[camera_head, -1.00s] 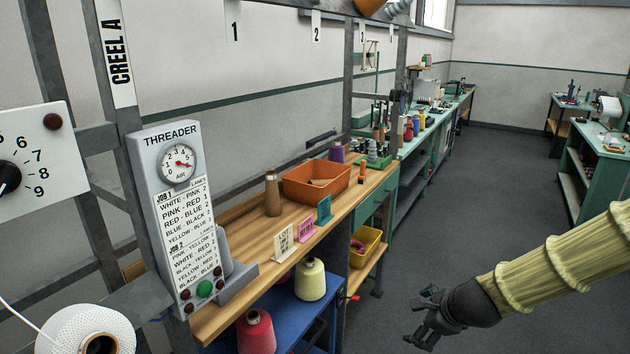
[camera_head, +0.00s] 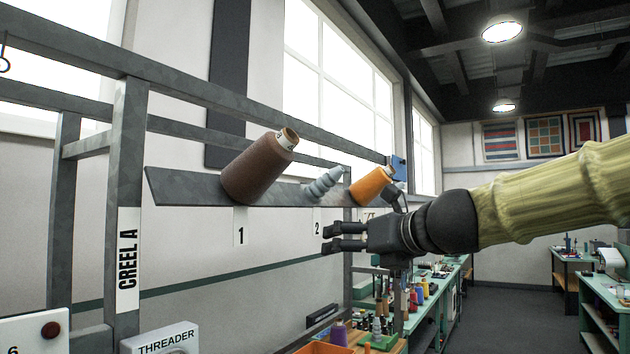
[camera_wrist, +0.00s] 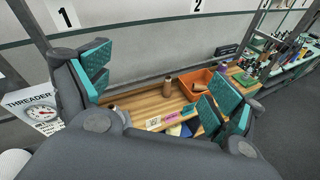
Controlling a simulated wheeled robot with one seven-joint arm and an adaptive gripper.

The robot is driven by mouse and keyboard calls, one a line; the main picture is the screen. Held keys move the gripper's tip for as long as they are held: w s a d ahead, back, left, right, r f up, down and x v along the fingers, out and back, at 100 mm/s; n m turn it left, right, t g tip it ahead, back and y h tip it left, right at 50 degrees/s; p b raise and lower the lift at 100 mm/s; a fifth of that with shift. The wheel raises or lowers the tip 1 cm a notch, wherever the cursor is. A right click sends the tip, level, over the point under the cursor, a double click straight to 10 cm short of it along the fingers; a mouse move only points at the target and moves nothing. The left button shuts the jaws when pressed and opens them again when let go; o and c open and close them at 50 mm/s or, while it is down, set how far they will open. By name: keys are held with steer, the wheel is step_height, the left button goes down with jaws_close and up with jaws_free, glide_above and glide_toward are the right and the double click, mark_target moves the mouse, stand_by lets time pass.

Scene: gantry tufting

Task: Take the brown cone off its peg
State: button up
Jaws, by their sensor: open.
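The brown cone (camera_head: 258,168) sits tilted on its peg on the grey creel rail (camera_head: 190,187), above the label 1. Its pale core end points up and to the right; the peg itself is hidden inside it. My gripper (camera_head: 326,238) is open and empty in the head view. It is to the right of the brown cone and lower, apart from it, close to the label 2. In the wrist view my open gripper's teal finger pads (camera_wrist: 155,88) frame the bench below; the brown cone on the rail does not show there.
The upright creel post (camera_head: 128,200) is at left. An orange bin (camera_wrist: 200,82) and a brown bottle-shaped cone (camera_wrist: 167,88) stand on the wooden bench.

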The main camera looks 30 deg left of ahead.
mark_target(282, 137)
steer(key=s+a+r+y, duration=0.1)
steer(key=s+r, duration=0.2)
steer(key=r, duration=0.3)
steer(key=s+r+m+y, duration=0.1)
steer(key=s+r, duration=0.3)
steer(key=r, duration=0.3)
steer(key=s+a+r+g+y, duration=0.1)
steer(key=s+r, duration=0.2)
steer(key=r, duration=0.3)
steer(key=shift+s+a+r+y+p, duration=0.25)
steer(key=shift+s+a+y+p, duration=0.05)
steer(key=shift+s+p, duration=0.1)
steer(key=p+x, duration=0.1)
steer(key=x, duration=0.9)
steer(key=shift+w+a, duration=0.2)
steer(key=shift+a, duration=0.1)
steer(key=c, duration=1.5)
steer(key=shift+p, duration=0.3)
steer(key=shift+d+r+p, duration=0.5)
steer(key=shift+p, duration=0.05)
